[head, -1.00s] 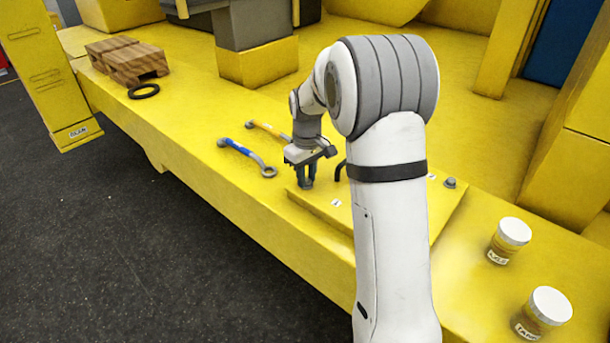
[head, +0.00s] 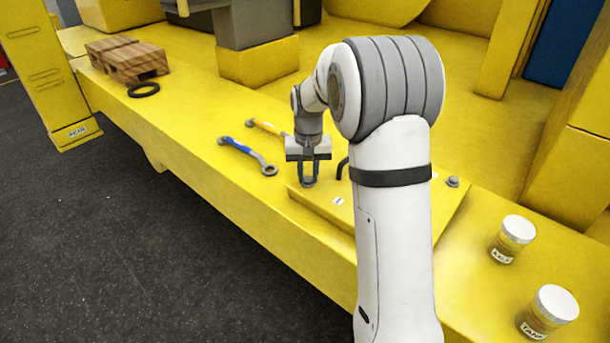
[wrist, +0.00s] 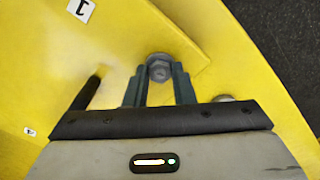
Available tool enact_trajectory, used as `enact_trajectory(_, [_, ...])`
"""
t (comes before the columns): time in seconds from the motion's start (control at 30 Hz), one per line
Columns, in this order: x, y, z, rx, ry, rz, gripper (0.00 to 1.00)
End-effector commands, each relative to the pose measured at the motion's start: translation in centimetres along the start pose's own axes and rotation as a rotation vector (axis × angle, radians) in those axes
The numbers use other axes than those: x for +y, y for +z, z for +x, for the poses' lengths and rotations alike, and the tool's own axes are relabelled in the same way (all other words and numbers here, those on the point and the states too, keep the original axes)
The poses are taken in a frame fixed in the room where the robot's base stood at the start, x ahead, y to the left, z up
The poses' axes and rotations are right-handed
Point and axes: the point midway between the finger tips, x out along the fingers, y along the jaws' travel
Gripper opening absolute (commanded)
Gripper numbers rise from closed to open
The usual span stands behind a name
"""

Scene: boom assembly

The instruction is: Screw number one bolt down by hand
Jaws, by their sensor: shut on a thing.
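The number one bolt (wrist: 159,68) has a grey hex head and sits at a corner of the raised yellow plate (head: 376,213), by a white label reading 1 (wrist: 81,9). The label also shows in the head view (head: 338,201). My gripper (head: 308,178) points down at that corner and is shut on the bolt. In the wrist view its two fingers (wrist: 160,82) stand on either side of the head. How deep the bolt sits in the plate cannot be told.
A bent black rod (head: 342,168) stands on the plate close to my gripper. Another bolt (head: 452,181) is at the plate's far right. A blue-handled wrench (head: 246,154) and an orange-handled tool (head: 265,127) lie to the left. Two jars (head: 511,238) (head: 547,311) stand at the right.

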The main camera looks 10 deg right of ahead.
Motion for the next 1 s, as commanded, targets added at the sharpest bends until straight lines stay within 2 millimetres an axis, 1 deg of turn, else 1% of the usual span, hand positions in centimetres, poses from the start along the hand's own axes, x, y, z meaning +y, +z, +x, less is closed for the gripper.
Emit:
enact_trajectory(0.2, [0.0, 0.0, -0.03, 0.001, 0.0, 0.168, 0.0])
enact_trajectory(0.5, [0.01, 0.0, -0.08, 0.001, 0.0, 0.317, 0.0])
enact_trajectory(0.7, [0.02, -0.01, -0.11, 0.001, 0.0, 0.358, 0.0])
enact_trajectory(1.0, [0.03, -0.02, -0.15, 0.001, 0.0, 0.368, 0.0])
